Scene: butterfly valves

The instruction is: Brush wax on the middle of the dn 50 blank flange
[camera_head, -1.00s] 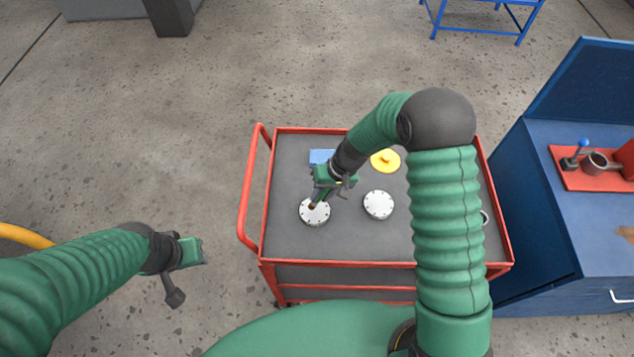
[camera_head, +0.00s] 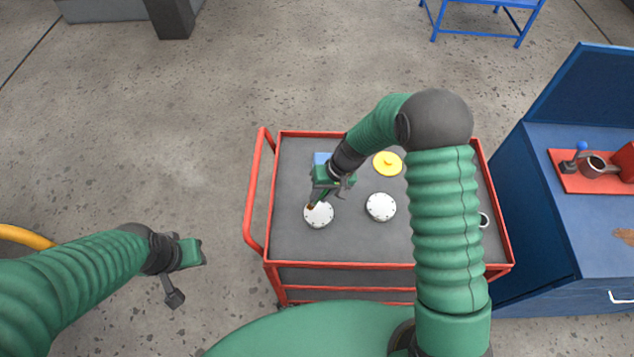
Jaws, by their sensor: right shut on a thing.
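Two white round flanges with bolt holes lie on the cart top, a left flange (camera_head: 320,217) and a right flange (camera_head: 380,207). I cannot read which one is dn 50. My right gripper (camera_head: 316,193) is shut on a small brush (camera_head: 311,206), whose handle is mostly hidden by the gripper. The brush points down at the upper left part of the left flange; whether it touches is too small to tell. My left gripper (camera_head: 203,253) hangs left of the cart, away from the flanges; its jaws do not show clearly.
The red-framed cart (camera_head: 290,252) has a grey top. A yellow round part (camera_head: 388,164) and a blue item (camera_head: 322,158), partly covered by my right arm, lie at the back. A small ring-like part (camera_head: 484,220) is at the right edge. A blue workbench (camera_head: 560,190) stands right.

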